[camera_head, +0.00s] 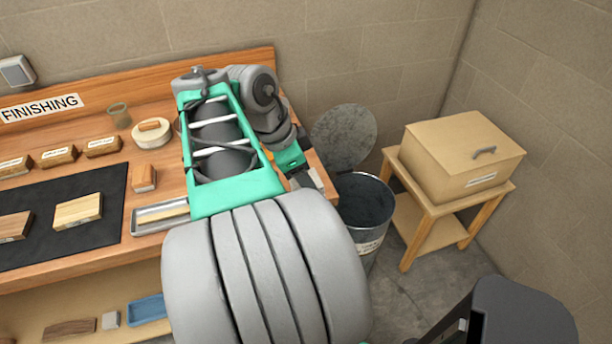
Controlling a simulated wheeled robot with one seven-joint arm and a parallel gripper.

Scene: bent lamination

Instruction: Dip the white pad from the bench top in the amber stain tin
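A round white item (152,138) with a wooden grip on top sits on the bench top, left of my arm; it may be the white pad. A smaller wood-topped block (144,178) with a pale underside stands in front of it. I cannot make out an amber stain tin; my arm covers much of the bench's right part.
A metal tray (143,222) holds a wood strip. A black mat (100,232) carries wood blocks; labelled blocks (58,156) and a greenish cup (118,115) stand behind. An open bin (370,212) is right of the bench, then a stand with a tan box (455,160).

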